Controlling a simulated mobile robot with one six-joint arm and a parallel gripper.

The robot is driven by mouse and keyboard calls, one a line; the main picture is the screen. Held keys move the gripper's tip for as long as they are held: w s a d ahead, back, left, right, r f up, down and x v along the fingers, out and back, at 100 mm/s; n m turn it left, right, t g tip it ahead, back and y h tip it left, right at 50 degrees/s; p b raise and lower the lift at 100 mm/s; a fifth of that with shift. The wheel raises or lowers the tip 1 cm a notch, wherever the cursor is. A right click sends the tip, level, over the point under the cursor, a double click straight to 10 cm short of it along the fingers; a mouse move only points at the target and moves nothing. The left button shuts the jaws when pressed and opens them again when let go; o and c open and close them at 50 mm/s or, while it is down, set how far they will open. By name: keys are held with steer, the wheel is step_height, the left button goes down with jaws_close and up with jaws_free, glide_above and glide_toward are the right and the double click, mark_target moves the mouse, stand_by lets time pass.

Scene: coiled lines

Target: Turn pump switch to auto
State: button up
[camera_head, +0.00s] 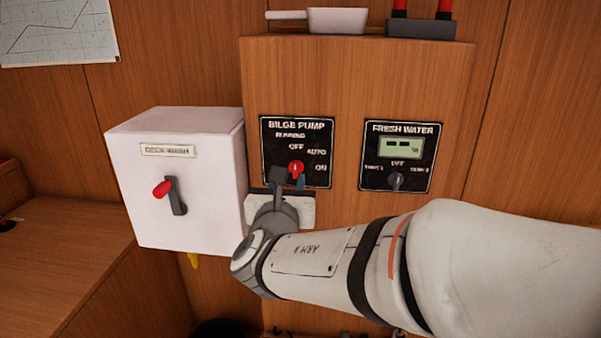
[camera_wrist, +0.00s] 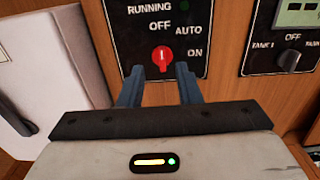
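The bilge pump panel (camera_head: 270,150) is a black plate labelled RUNNING, OFF, AUTO and ON; it also shows in the wrist view (camera_wrist: 130,55). Its switch is a red knob (camera_head: 296,167), seen closer in the wrist view (camera_wrist: 162,58). The pale mark on the knob points roughly up, toward OFF; AUTO is up and right of it, ON to its right. My gripper (camera_head: 288,177) is open just in front of the panel. In the wrist view, its two fingers (camera_wrist: 160,74) stand apart, one on each side just below the knob. I cannot tell whether they touch it.
The fresh water panel (camera_head: 375,145), with a display and a dark knob (camera_head: 395,181), is to the right. A white tray (camera_head: 337,20) sits on the ledge above.

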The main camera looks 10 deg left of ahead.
mark_target(295, 164)
steer(key=w, duration=0.7)
steer(key=shift+a, duration=0.1)
steer(key=shift+c, duration=0.3)
jaws_close()
